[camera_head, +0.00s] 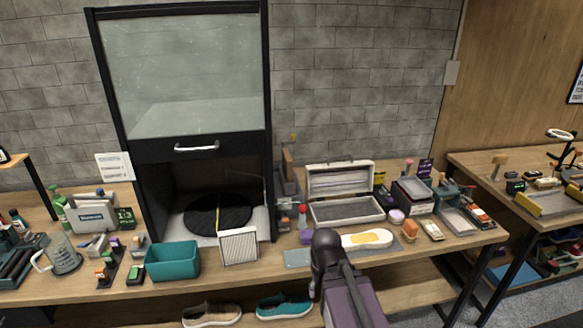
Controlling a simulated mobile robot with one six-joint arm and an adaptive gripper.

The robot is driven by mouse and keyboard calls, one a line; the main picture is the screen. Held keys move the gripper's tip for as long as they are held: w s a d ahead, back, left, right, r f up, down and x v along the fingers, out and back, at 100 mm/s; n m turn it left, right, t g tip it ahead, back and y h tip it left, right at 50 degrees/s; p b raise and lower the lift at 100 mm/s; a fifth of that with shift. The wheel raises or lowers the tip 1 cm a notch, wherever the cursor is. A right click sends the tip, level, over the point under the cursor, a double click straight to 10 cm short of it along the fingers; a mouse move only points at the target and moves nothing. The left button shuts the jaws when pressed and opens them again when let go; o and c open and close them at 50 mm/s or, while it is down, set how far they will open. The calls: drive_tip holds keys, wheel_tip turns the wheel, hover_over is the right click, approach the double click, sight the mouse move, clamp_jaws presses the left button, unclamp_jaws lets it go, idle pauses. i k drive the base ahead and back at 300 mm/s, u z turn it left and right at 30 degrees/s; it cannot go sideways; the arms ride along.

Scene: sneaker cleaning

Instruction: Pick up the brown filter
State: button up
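A square pleated panel (239,246) with a pale frame and fine upright brownish-grey pleats stands near the table's front edge, left of centre. It looks like the filter, though no strong brown shows at this size. It leans upright in front of the black cabinet and just right of the teal bin. My arm (350,300) rises from the bottom edge, right of the panel and apart from it. My gripper's fingers cannot be made out; the arm's dark rounded end hides what lies beyond it.
The teal bin (173,262) stands close to the panel's left. The cabinet (138,215) has a raised glass door and a black turntable (218,214) inside. An open case (346,211) and a white sole-shaped item (367,239) lie right. Shoes (285,306) sit on the lower shelf.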

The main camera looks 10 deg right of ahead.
sight(287, 162)
drive_tip(key=i, duration=0.85)
drive_tip(key=u, duration=0.05)
